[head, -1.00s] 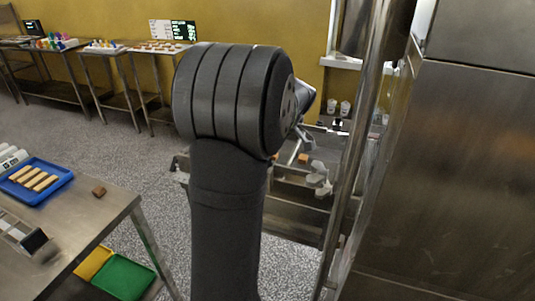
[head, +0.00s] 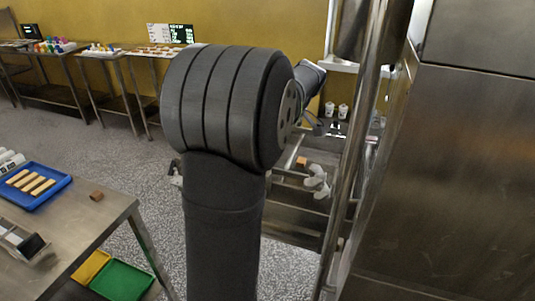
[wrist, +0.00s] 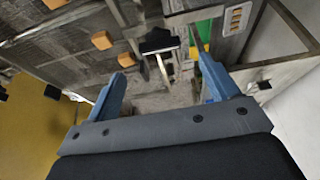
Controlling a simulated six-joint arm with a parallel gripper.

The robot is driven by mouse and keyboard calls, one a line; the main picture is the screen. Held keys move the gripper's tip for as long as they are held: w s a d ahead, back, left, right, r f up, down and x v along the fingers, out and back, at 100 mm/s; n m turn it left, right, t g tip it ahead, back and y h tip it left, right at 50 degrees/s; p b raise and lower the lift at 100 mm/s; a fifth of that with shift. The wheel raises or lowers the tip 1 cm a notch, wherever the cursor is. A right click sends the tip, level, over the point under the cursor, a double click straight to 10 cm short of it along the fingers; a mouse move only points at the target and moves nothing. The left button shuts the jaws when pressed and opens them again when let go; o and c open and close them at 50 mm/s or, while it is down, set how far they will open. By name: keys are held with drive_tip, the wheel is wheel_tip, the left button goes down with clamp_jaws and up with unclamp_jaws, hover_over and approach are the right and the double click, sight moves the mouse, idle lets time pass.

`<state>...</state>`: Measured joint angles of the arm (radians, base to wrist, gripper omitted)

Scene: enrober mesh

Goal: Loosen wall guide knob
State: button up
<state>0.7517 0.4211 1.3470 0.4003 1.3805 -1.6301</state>
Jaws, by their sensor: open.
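In the wrist view my gripper (wrist: 162,82) is open, its two blue-grey fingers wide apart with nothing between the tips. A black T-shaped piece (wrist: 158,42) on a pale metal stem lies just beyond the gap; I cannot tell whether it is the guide knob. In the head view a pale grey lobed knob (head: 318,182) shows on the metal rails right of my arm. My dark arm hides much of that area, and my gripper is hard to make out there. I see no contact between the fingers and a knob.
Tan blocks (wrist: 101,40) sit on the grey mesh belt (wrist: 75,45) in the wrist view. A steel post (head: 352,150) and a large steel cabinet (head: 450,170) stand close on the right. A steel table (head: 90,225) with a blue tray (head: 62,181) stands left.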

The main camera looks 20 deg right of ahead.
drive_tip(key=v, duration=0.6)
drive_tip(key=shift+s, duration=0.1)
drive_tip(key=shift+f, duration=0.1)
drive_tip(key=x, duration=1.2)
